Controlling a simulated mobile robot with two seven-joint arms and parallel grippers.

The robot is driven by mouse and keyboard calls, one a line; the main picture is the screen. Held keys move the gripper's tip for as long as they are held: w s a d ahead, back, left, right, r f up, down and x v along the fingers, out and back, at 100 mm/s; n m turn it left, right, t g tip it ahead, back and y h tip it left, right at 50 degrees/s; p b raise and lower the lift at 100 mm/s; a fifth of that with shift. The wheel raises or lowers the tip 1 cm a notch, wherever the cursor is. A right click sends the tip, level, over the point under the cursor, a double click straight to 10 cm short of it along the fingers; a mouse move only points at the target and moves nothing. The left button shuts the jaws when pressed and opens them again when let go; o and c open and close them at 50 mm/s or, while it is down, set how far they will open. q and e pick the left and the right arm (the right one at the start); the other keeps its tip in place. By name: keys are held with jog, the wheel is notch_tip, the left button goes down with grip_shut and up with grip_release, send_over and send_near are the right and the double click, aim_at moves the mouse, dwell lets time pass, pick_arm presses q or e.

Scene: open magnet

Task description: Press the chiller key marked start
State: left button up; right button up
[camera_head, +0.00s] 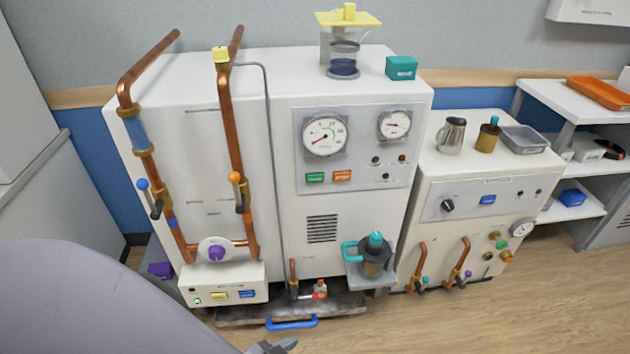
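A large white cabinet (340,225) with two round gauges stands in the middle; it looks like the chiller. Its grey front panel carries a green key (315,178) and, just right of it, an orange key (342,176). The lettering on both keys is too small to read surely. My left gripper (278,347) shows only as a grey tip at the bottom edge, well below and in front of the panel, touching no key. Its fingers are mostly cut off by the frame. My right gripper is out of view.
Copper pipes with valves (233,150) rise at the cabinet's left, above a small box (222,285) with yellow and blue keys. A dark pot (375,258) sits on a bracket at lower right. A smaller white unit (470,215) stands right. The air before the panel is clear.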

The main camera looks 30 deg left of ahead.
pick_arm(q)
grip_shut()
dwell(1.7)
